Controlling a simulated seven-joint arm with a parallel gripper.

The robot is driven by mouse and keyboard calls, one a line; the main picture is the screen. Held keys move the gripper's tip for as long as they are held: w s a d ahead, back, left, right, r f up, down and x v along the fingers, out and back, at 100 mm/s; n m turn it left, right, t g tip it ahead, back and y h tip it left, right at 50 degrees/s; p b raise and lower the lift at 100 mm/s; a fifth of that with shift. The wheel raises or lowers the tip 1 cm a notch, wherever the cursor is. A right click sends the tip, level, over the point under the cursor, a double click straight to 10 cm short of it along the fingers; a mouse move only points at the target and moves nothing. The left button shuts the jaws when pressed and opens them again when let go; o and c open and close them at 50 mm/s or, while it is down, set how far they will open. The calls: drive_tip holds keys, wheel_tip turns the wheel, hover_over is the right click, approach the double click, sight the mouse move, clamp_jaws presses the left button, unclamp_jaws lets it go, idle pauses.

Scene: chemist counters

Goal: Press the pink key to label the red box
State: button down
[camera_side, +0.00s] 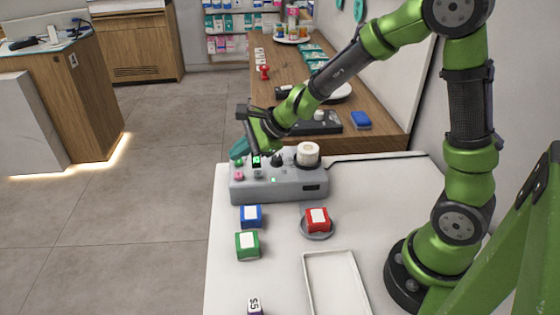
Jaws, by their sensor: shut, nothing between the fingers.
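The pink key (239,176) is a small button at the left front of the grey label machine (290,188). A green key (239,162) sits just behind it. The red box (317,219), with a white patch on top, stands on a round grey plate (317,236) in front of the machine's right side. My gripper (254,155) is shut and empty, above the left part of the machine, close to the keys. I cannot tell whether it touches anything there.
A blue box (250,217) and a green box (247,244) stand left of the red box. An empty white tray (336,285) lies at the front. A white roll (308,150) tops the machine.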

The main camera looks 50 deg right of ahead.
sight(242, 175)
drive_tip(key=shift+f, duration=1.5)
idle(0.9)
drive_tip(key=shift+f, duration=0.45)
